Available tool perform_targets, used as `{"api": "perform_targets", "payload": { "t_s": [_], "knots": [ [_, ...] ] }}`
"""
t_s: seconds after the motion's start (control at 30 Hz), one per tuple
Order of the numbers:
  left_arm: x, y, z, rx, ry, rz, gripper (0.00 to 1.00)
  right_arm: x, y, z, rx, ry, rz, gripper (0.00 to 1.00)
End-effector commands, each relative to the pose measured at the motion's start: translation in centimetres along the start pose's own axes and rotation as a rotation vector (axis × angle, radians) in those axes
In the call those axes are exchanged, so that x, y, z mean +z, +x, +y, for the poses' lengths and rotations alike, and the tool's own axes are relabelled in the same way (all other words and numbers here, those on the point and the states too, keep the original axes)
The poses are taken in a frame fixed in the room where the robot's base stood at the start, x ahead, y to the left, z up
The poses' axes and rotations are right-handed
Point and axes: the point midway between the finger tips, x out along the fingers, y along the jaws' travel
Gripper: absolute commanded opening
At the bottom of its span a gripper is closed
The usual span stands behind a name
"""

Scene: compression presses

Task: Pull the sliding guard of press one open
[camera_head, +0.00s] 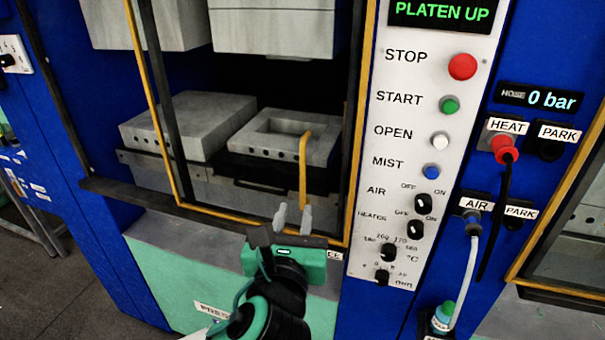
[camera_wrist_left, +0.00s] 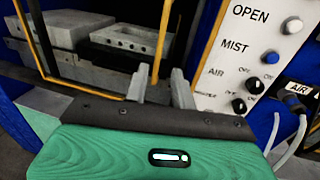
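The sliding guard of press one is a yellow-framed panel (camera_head: 353,150) across the front of the press opening; its yellow frame also shows in the left wrist view (camera_wrist_left: 88,91). A yellow upright handle (camera_head: 303,165) stands on the guard's right half and shows in the left wrist view (camera_wrist_left: 161,42). My left gripper (camera_head: 293,213) is open, with its two grey fingers at the lower end of the handle. In the left wrist view the handle's lower end appears between the fingers (camera_wrist_left: 159,82); I cannot tell whether they touch it. My right gripper is not in view.
Behind the guard are grey mould blocks (camera_head: 190,122) under the raised platen (camera_head: 285,25). A white control panel (camera_head: 395,150) with buttons and knobs stands right of the guard. An air hose (camera_head: 467,265) and a black cable (camera_head: 500,210) hang further right.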

Motion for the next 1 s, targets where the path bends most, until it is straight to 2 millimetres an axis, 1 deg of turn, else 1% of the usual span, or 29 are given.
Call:
{"api": "perform_targets", "payload": {
  "t_s": [0.03,0.3,0.4,0.5,0.6,0.7,0.97,1.0],
  "knots": [
    [0.2,1.0,0.1,0.005,0.001,0.002,0.25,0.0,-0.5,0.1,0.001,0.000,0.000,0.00],
    [0.3,6.9,0.1,0.004,0.001,0.002,0.25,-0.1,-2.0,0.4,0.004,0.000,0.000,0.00],
    [0.2,8.8,0.1,0.003,-0.001,0.004,0.25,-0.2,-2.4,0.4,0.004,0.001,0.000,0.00],
    [0.1,10.1,0.1,0.003,-0.001,0.003,0.25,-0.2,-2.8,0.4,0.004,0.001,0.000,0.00],
    [0.1,11.0,0.1,0.002,-0.002,0.002,0.25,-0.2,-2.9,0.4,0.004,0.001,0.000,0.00],
    [0.1,11.5,0.1,0.001,-0.003,0.001,0.25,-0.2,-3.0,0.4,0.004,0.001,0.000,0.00],
    [0.0,11.7,0.1,0.000,-0.003,0.001,0.25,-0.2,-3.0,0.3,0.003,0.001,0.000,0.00],
    [0.0,11.7,0.1,0.000,-0.003,0.001,0.23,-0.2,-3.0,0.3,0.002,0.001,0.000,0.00]
  ]
}}
